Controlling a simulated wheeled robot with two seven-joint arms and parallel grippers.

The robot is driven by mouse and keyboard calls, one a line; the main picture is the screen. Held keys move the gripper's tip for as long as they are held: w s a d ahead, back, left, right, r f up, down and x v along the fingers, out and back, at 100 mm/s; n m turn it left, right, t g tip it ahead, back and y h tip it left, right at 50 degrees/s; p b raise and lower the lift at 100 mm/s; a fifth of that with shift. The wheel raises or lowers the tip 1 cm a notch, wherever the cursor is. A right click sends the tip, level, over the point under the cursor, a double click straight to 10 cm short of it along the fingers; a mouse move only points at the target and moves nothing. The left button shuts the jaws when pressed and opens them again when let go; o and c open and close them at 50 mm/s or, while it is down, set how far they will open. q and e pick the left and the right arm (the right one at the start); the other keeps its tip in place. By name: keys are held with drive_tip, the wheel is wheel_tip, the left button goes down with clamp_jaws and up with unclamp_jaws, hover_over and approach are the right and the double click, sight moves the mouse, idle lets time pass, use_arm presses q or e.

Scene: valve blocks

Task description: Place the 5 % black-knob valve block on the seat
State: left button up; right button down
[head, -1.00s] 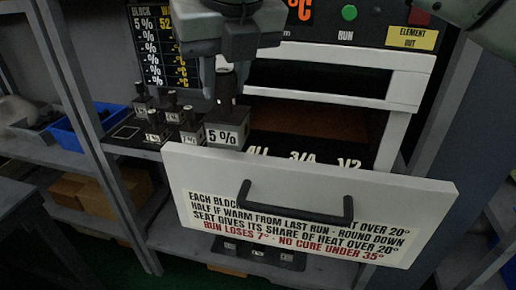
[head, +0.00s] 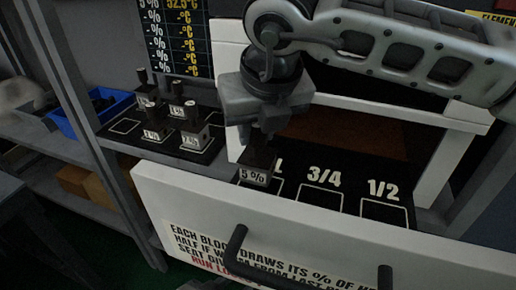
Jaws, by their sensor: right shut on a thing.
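The 5 % black-knob valve block (head: 254,177) is a dark block with a white "5 %" label on its front. My right gripper (head: 262,140) comes down from above and is shut on its knob. The block is upright at the leftmost seat (head: 276,190) of the open drawer, covering most of that seat and its label, of which an "L" shows. I cannot tell whether the block touches the seat. The "3/4" seat (head: 320,198) and the "1/2" seat (head: 384,213) to its right are empty. My left gripper cannot be made out.
The white drawer front (head: 300,220) with a black handle (head: 235,248) stands in front of the seats. Several other valve blocks (head: 195,130) stand on a black mat (head: 124,127) at left. A blue bin (head: 85,115) is further left.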

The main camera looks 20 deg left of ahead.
sight(258, 147)
drive_tip(key=shift+f, duration=2)
drive_tip(key=c, duration=1.1)
unclamp_jaws()
drive_tip(key=shift+c, duration=0.2)
drive_tip(key=shift+r+p, duration=0.25)
drive_tip(key=shift+p, duration=0.05)
drive_tip(key=b+v, duration=0.1)
drive_tip(key=v, duration=1)
drive_tip(key=shift+r, duration=0.35)
drive_tip(key=shift+d, duration=0.1)
drive_tip(key=shift+s, duration=0.15)
